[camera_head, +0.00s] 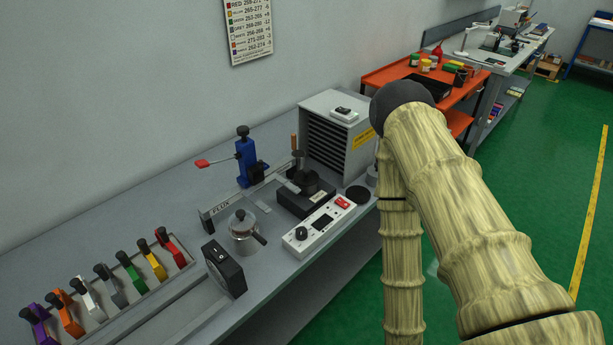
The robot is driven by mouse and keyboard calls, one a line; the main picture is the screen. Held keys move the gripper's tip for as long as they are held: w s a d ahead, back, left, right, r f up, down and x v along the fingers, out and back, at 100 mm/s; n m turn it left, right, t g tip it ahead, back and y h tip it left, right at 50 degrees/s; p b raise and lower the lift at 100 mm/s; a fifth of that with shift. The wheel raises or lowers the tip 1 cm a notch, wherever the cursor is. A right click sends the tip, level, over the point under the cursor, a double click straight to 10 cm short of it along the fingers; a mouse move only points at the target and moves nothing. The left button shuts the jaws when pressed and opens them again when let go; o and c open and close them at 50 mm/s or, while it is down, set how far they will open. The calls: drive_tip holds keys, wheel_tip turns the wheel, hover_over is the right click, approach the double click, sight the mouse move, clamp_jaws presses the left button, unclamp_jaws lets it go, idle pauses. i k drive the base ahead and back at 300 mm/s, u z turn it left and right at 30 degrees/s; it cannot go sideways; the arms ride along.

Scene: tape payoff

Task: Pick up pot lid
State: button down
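A small silver pot (245,237) with a dark side handle stands on the grey bench. A lid (241,218) with a small knob appears to sit on top of it. The pot is small in the picture, so the exact fit of the lid cannot be made out. My arm, with a pale bamboo-like surface, fills the right side of the view, to the right of the pot and apart from it. My gripper is not visible.
A black box-shaped device (225,268) stands close in front-left of the pot. A white control box (323,226) is to its right, a blue press (247,162) behind. Several coloured-handled tools sit in a rack (130,297) at left. An orange cart (401,73) stands beyond.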

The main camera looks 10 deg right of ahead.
sight(305, 176)
drive_tip(key=z, duration=1.5)
drive_tip(key=k, duration=0.55)
drive_tip(key=u, duration=1.5)
